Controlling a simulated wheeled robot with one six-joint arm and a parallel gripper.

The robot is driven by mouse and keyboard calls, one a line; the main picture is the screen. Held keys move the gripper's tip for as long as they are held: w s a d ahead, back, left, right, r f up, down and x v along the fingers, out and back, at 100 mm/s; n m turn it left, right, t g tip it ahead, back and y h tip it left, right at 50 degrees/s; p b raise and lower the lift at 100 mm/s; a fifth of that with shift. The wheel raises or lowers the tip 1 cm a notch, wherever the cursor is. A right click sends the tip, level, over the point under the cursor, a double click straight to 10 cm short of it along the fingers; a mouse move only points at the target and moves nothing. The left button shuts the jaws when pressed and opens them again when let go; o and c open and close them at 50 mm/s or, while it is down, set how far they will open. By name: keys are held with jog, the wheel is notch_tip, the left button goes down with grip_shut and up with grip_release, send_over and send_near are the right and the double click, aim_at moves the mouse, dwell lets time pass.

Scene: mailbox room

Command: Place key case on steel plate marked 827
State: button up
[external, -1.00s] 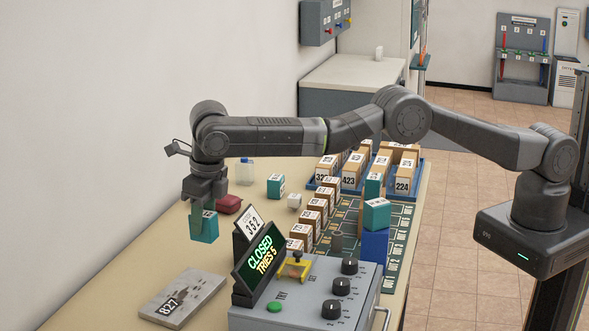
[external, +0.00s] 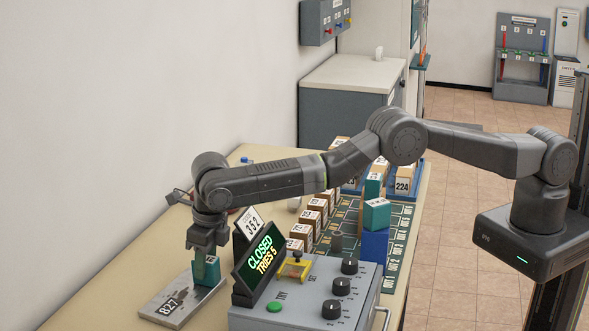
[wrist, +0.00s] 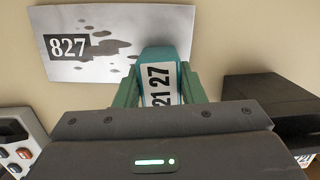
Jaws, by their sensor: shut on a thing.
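My gripper (external: 206,255) is shut on a teal box with a white number label (external: 208,271). The box shows between the green fingers in the wrist view (wrist: 160,68), with its label reading 21 27. I cannot tell whether this box is the key case. The steel plate marked 827 (external: 172,306) lies flat at the near left of the table, with dark stains, and shows in the wrist view too (wrist: 110,25). The box is upright at the plate's right end and overlaps its edge in the wrist view. I cannot tell whether it touches the plate.
A black display (external: 262,262) reading CLOSED TRIES 5 stands close right of the gripper, on a grey console with knobs (external: 310,290). Numbered boxes (external: 312,220) stand behind.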

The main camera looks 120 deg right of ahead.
aim_at(213, 260)
jog(key=o, duration=1)
jog(key=shift+o, duration=0.2)
notch_tip(213, 260, up, 12)
jog(key=s+a+b, duration=0.1)
jog(key=b, duration=0.1)
jog(key=shift+s+a, duration=0.15)
jog(key=shift+s, duration=0.05)
jog(key=shift+o, duration=0.2)
